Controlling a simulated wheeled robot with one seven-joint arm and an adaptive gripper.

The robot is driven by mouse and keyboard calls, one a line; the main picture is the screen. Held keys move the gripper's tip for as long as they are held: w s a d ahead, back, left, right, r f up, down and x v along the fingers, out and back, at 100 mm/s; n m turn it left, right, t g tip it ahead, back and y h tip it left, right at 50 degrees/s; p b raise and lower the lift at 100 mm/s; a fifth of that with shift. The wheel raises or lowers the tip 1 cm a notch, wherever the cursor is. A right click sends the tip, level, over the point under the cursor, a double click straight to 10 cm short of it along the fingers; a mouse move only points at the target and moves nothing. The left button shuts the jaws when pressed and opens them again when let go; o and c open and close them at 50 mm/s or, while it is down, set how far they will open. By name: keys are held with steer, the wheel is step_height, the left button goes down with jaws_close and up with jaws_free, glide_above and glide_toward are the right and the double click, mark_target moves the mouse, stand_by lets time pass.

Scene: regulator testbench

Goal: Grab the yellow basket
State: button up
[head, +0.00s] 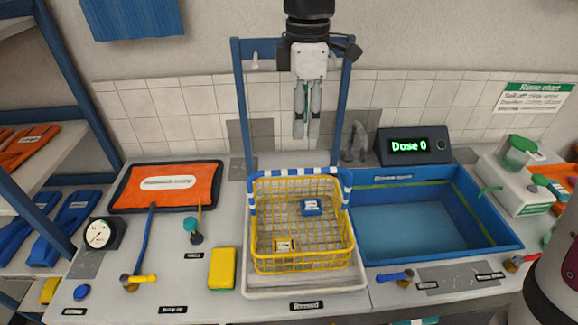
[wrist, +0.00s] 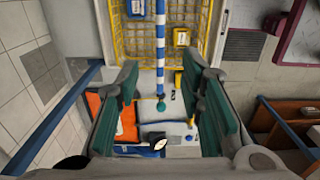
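The yellow basket (head: 302,268) is an open wire basket standing upright on a pale drainboard (head: 305,290) in the middle of the counter. A blue-and-white striped handle (head: 300,177) runs along its far side. A blue item (head: 311,207) and a yellow item (head: 284,246) lie inside it. My gripper (head: 306,136) hangs above and behind the basket, pointing down, apart from it. In the wrist view its two fingers stand wide apart with nothing between them. The striped handle (wrist: 161,45) shows beyond the gap between the fingers, with the basket's wire mesh (wrist: 140,45) around it.
A blue basin (head: 420,222) adjoins on the right. A blue frame (head: 240,100) rises behind the basket. A yellow sponge (head: 222,268), a valve with a teal knob (head: 192,228) and an orange tray (head: 167,184) are to the left. A tap (head: 357,142) and a display (head: 415,146) stand behind the basin.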

mark_target(301, 171)
step_height(301, 171, down, 14)
steer(key=shift+a+r+p, duration=0.15)
steer(key=shift+r+p, duration=0.1)
steer(key=shift+p, duration=0.45)
jaws_close()
steer(key=shift+w+r, duration=0.1)
